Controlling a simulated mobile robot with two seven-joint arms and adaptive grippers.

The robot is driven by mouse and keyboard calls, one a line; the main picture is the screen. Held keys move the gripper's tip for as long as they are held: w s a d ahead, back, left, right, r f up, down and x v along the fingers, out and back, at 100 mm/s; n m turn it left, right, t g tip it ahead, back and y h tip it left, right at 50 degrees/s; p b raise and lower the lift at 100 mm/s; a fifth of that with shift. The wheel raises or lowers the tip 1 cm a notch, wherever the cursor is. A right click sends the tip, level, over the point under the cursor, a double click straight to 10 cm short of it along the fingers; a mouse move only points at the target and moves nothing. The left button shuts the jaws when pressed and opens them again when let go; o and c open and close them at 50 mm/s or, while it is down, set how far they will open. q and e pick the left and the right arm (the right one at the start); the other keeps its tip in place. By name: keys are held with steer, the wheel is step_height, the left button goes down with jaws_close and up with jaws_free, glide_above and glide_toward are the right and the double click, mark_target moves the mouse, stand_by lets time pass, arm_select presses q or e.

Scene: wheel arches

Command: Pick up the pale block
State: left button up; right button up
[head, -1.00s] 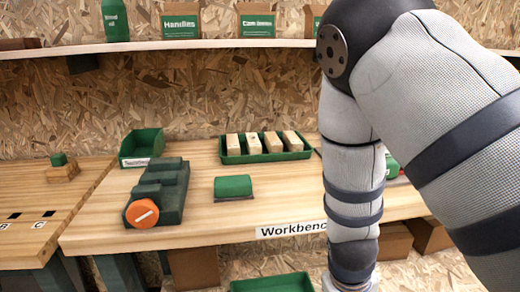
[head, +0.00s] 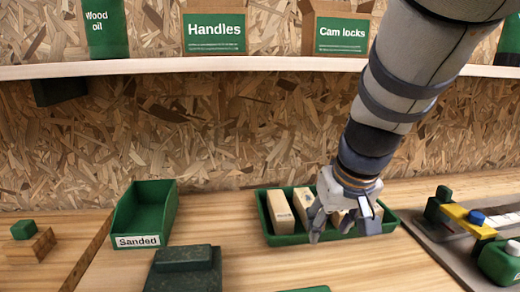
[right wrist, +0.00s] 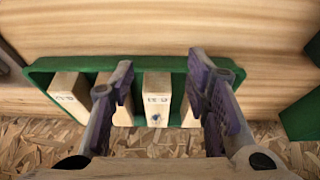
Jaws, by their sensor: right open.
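Several pale wooden blocks stand in a row in a green tray (head: 268,222) at the back of the workbench. At the tray's left end in the head view are one pale block (head: 280,212) and another beside it (head: 303,203); my gripper partly hides the others. My right gripper (head: 342,228) is open over the tray, pointing down. In the right wrist view, one pale block (right wrist: 157,97) with a dark spot shows between the open fingers (right wrist: 160,105). I cannot tell whether the fingers touch any block. My left gripper is not in view.
A green bin labelled Sanded (head: 140,222) stands left of the tray. A dark green object (head: 184,270) lies in front. A fixture with a yellow bar (head: 468,220) is at the right. A shelf with boxes (head: 214,32) runs above. The bench in front of the tray is mostly clear.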

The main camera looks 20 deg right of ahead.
mark_target(310, 204)
steer(key=shift+w+d+r, duration=0.25)
steer(key=shift+w, duration=0.35)
steer(key=shift+w+d+r, duration=0.25)
steer(key=shift+w, duration=0.35)
steer(key=w, duration=0.2)
steer(key=w+d, duration=0.1)
steer(key=w, duration=0.3)
steer(key=shift+d+f, duration=0.2)
steer(key=shift+f, duration=0.15)
steer(key=shift+w+d, duration=0.2)
steer(key=shift+w, duration=0.35)
steer(key=b+x, duration=0.1)
steer(key=x, duration=0.4)
steer(key=shift+w+f, duration=0.1)
steer(key=shift+w, duration=0.15)
steer(key=shift+s+r, duration=0.1)
steer(key=shift+r, duration=0.1)
steer(key=shift+c, duration=0.5)
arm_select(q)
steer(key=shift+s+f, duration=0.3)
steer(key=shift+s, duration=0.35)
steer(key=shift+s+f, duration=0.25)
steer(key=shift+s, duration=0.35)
arm_select(e)
steer(key=c, duration=0.8)
